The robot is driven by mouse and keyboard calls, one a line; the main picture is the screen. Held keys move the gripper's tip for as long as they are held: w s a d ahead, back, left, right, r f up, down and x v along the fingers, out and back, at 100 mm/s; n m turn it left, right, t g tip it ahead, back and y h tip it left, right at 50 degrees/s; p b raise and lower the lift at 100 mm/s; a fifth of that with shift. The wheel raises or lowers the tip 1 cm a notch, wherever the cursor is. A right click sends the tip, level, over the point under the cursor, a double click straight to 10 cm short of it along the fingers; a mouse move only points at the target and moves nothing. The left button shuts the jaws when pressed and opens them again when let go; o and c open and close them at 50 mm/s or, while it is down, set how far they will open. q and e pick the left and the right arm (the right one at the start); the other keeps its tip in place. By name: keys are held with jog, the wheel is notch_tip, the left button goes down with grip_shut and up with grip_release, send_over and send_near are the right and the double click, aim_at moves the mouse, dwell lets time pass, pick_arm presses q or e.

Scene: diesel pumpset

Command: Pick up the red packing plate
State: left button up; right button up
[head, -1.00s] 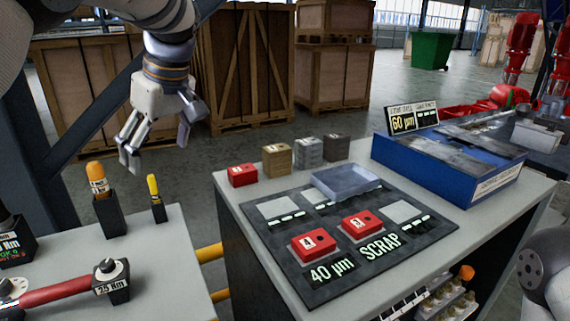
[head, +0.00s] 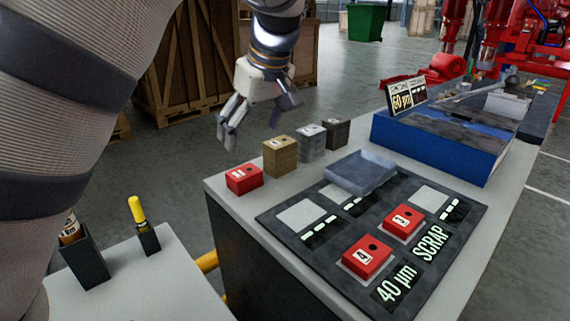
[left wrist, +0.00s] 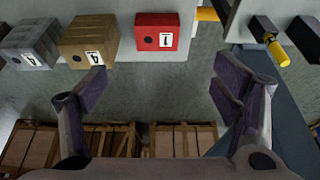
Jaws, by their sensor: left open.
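A red block (head: 243,179) with a dark hole and a white label sits at the far left corner of the grey table. In the left wrist view the red block (left wrist: 157,36) shows a "1" and lies beyond the fingertips, between their lines. Two more red blocks lie on the dark mat: one marked 4 (head: 367,258) and another (head: 403,222) beside it. My left gripper (head: 254,125) is open and empty, above and behind the red corner block and apart from it. Its spread fingers (left wrist: 160,92) also show in the left wrist view. My right gripper is not visible.
A tan block (head: 280,157), a grey block (head: 312,145) and a dark block (head: 336,132) line the table's back edge beside the red one. A clear tray (head: 361,173) sits on the mat (head: 330,245). A blue box (head: 440,148) stands behind. A yellow-handled tool (head: 138,212) stands at left.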

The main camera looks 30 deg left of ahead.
aim_at(244, 171)
pick_arm(q)
jog(key=x, duration=1.2)
jog(key=shift+w, duration=0.25)
jog(key=shift+d+r, duration=0.1)
jog(key=c, duration=1.6)
